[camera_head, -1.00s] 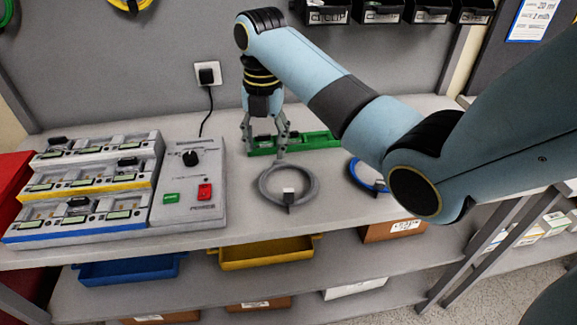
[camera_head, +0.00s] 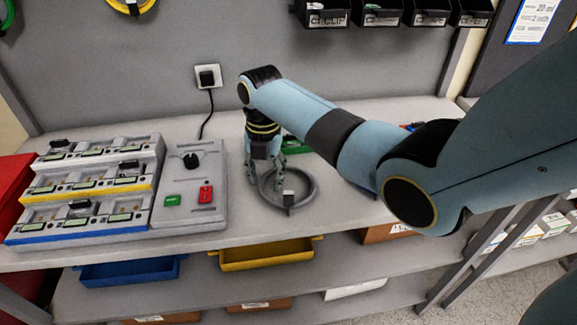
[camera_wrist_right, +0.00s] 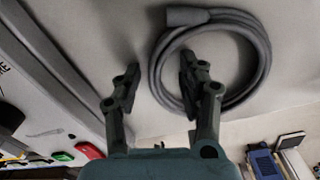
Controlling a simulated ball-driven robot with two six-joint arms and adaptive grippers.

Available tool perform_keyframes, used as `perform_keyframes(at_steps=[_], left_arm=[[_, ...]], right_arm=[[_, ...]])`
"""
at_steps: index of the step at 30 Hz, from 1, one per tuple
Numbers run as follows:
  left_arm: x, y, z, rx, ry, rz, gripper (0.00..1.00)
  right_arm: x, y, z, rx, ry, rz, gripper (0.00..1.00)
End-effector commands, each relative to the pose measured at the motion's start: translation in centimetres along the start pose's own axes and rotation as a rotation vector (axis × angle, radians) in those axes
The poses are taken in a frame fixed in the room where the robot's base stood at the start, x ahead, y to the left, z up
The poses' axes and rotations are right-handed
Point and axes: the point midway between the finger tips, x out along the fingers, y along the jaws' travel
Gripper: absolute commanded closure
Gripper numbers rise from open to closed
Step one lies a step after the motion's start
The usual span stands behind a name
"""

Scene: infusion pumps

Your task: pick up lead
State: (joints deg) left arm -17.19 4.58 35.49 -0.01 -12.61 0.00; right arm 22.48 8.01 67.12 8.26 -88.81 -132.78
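The lead, a grey coiled cable (camera_head: 311,190) with a pale tag, lies on the bench right of the control box; the wrist view shows the coil too (camera_wrist_right: 263,62). My right gripper (camera_head: 264,187) points down at the coil's left side, low over the bench. In the wrist view its fingers (camera_wrist_right: 160,72) are apart, one outside the coil and one over its inside, with the coil's left edge between them. I cannot tell whether they touch it. My left gripper is not in view.
A grey control box (camera_head: 190,190) with green and red buttons and a stepped pump rack (camera_head: 85,190) stand to the left. A green tray (camera_head: 296,146) sits behind the gripper, partly hidden by my arm. Black bins (camera_head: 380,12) hang above.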

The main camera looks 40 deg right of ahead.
Motion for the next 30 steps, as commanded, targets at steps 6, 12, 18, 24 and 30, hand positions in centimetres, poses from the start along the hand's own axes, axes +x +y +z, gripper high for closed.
perform_keyframes(at_steps=[6,12,18,24,30], left_arm=[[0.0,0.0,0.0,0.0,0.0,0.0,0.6],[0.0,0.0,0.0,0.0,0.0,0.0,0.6],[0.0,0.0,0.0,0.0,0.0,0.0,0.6],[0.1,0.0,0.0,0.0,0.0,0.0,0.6],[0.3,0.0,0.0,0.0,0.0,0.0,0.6]], right_arm=[[0.0,0.0,0.0,0.0,0.0,0.0,0.9],[0.0,0.0,0.0,0.0,0.0,0.0,1.0],[-0.1,0.0,0.0,0.0,-0.001,0.0,1.0],[-0.9,0.1,0.1,0.0,-0.002,0.001,1.0],[-4.1,0.1,0.2,-0.001,-0.005,0.003,1.0]])
